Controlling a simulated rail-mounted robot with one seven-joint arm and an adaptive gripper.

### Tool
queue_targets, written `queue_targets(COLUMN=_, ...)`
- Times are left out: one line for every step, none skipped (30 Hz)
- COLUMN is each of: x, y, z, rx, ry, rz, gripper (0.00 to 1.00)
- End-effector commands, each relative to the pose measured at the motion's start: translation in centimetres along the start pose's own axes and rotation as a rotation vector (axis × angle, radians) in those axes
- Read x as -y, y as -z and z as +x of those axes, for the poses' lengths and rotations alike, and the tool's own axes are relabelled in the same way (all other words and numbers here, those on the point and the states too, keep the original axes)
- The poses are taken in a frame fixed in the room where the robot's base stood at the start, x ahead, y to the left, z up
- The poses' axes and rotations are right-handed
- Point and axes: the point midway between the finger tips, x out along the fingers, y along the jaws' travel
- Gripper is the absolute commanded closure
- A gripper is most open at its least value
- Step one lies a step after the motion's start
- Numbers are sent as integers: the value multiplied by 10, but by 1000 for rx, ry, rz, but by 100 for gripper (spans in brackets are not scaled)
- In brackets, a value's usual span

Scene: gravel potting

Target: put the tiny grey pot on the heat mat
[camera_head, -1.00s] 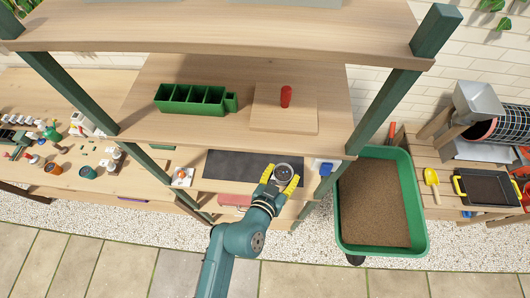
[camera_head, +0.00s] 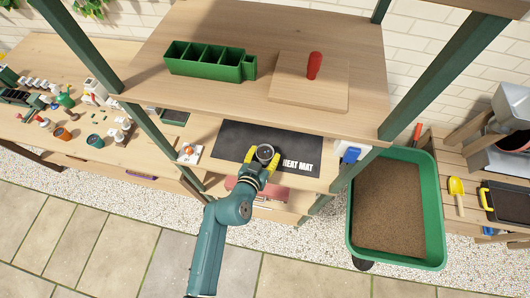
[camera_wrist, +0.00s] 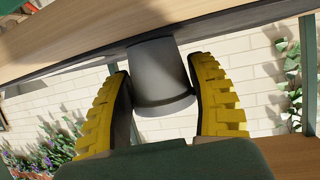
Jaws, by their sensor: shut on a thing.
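The tiny grey pot (camera_head: 264,152) is between the yellow fingers of my gripper (camera_head: 262,157), over the front middle part of the heat mat. In the wrist view the pot (camera_wrist: 160,75) sits between the two ridged yellow fingers (camera_wrist: 163,92), with its narrower end against the dark mat strip in the picture. My gripper is shut on the pot. The heat mat (camera_head: 231,136) is a flat black sheet with white "HEAT MAT" lettering on the shelf below the top board. I cannot tell whether the pot touches the mat or hovers just above it.
A white card with an orange mark (camera_head: 189,153) lies left of the mat, and a blue item (camera_head: 350,155) is at its right. Green posts flank the shelf.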

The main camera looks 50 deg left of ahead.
Motion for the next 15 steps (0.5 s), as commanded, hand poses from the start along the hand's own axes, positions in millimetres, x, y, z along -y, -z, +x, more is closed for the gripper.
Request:
queue_targets(x=0, y=2, z=0, rx=-3, ry=0, rz=1, gripper=79)
queue_targets(x=0, y=2, z=0, rx=-3, ry=0, rz=1, gripper=79)
queue_targets(x=0, y=2, z=0, rx=-2, ry=0, rz=1, gripper=79)
queue_targets(x=0, y=2, z=0, rx=-2, ry=0, rz=1, gripper=79)
queue_targets(x=0, y=0, z=0, rx=-2, ry=0, rz=1, gripper=79)
queue_targets(x=0, y=-1, z=1, rx=-2, ry=0, rz=1, gripper=79)
queue_targets(x=0, y=-2, z=1, rx=-2, ry=0, rz=1, gripper=79)
queue_targets(x=0, y=-2, z=1, rx=-1, ry=0, rz=1, gripper=38)
queue_targets(x=0, y=-1, z=1, rx=-1, ry=0, rz=1, gripper=31)
queue_targets(x=0, y=-1, z=1, rx=0, ry=0, rz=1, gripper=25)
queue_targets(x=0, y=-1, z=1, rx=0, ry=0, rz=1, gripper=19)
queue_targets(x=0, y=-1, z=1, rx=0, ry=0, rz=1, gripper=14)
queue_targets(x=0, y=-1, z=0, rx=0, ry=0, rz=1, gripper=14)
queue_targets(x=0, y=-1, z=0, rx=0, ry=0, rz=1, gripper=14)
queue_targets(x=0, y=-1, z=0, rx=-1, ry=0, rz=1, gripper=14)
